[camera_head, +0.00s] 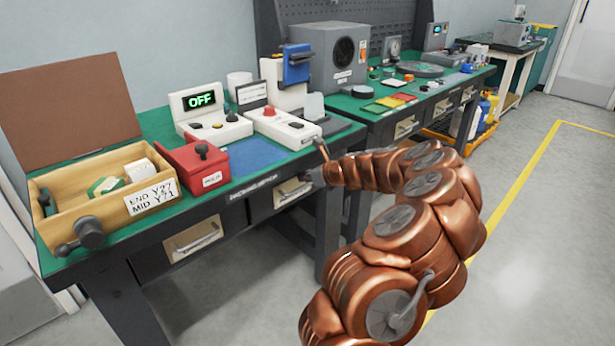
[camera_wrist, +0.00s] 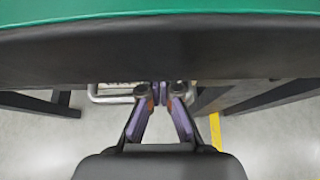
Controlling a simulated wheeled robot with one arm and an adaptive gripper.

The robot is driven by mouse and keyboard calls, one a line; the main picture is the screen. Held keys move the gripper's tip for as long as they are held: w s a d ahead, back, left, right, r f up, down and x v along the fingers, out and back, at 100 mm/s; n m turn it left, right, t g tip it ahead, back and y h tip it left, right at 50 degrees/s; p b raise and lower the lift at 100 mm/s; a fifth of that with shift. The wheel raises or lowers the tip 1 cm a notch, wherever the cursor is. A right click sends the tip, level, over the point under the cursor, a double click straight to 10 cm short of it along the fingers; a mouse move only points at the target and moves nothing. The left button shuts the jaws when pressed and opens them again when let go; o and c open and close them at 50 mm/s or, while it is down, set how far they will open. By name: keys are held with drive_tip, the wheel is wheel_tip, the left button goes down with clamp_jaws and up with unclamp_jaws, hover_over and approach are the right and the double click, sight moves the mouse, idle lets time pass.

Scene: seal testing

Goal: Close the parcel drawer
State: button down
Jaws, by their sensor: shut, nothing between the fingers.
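A drawer (camera_head: 292,190) with a pale front and metal bar handle sits under the front edge of the green-topped bench, just left of my arm's end in the head view. I cannot read a label that marks it as the parcel drawer, and it looks close to flush. In the wrist view a metal handle (camera_wrist: 105,98) shows below the bench's dark edge. My gripper (camera_wrist: 160,95) is shut and empty, with its fingertips at or close to this handle; I cannot tell if they touch. In the head view the fingers are mostly hidden.
Another handled drawer (camera_head: 195,240) is farther left under the bench. A wooden box (camera_head: 85,210), a red box (camera_head: 195,165) and devices stand on top. Dark bench legs flank the gripper. Grey floor (camera_head: 540,220) at the right is clear.

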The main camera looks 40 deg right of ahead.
drive_tip(key=shift+w+r+p, duration=0.2)
drive_tip(key=shift+w+p, duration=0.25)
drive_tip(key=shift+w, duration=0.2)
drive_tip(key=shift+a+r, duration=0.1)
drive_tip(key=shift+r, duration=0.05)
